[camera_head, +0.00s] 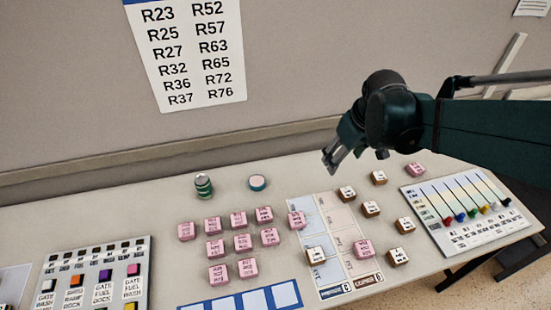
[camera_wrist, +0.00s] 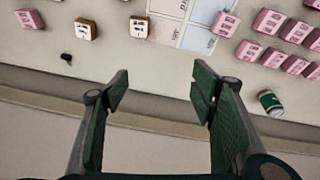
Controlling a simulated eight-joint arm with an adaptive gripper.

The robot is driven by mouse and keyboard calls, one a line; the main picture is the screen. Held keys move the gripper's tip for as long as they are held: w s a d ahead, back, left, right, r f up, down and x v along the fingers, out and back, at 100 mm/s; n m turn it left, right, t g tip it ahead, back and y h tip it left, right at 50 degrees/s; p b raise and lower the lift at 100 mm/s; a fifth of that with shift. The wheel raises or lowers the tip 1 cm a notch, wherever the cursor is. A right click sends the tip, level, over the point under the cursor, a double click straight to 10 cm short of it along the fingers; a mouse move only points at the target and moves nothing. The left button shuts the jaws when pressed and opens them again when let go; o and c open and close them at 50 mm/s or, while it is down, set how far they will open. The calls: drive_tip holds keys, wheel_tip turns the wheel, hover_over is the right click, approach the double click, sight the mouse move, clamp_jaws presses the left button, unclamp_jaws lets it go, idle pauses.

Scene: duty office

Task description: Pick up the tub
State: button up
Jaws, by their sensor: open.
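Several pink blocks (camera_head: 243,242) lie in front of the tub and can. A card grid (camera_head: 340,235) holds some blocks, with white-topped brown blocks (camera_head: 378,178) nearby. A slider panel (camera_head: 465,208) is at right, a button panel (camera_head: 92,275) at left. The wall (camera_head: 80,110) rises behind.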

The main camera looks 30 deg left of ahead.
drive_tip(key=a+f+n+g+p, duration=0.15)
drive_tip(key=a+f+n, duration=0.35)
drive_tip(key=a, duration=1)
drive_tip(key=n+g+p, duration=0.1)
drive_tip(key=n+p, duration=0.1)
approach(257, 180)
drive_tip(key=shift+s+a+f+h, duration=0.1)
drive_tip(key=shift+a+f+h, duration=0.25)
drive_tip(key=shift+f+h, duration=0.05)
drive_tip(key=shift+f, duration=0.1)
drive_tip(key=shift+a+f+b, duration=0.15)
drive_tip(key=shift+f+b, duration=0.25)
drive_tip(key=shift+f, duration=0.8)
drive_tip(key=shift+f, duration=0.1)
drive_tip(key=shift+a+f+b, duration=0.2)
drive_tip(key=shift+f, duration=1.05)
drive_tip(key=shift+a+f+b, duration=0.15)
drive_tip(key=shift+f+b, duration=0.05)
drive_tip(key=shift+f, duration=1.05)
drive_tip(key=c, duration=1)
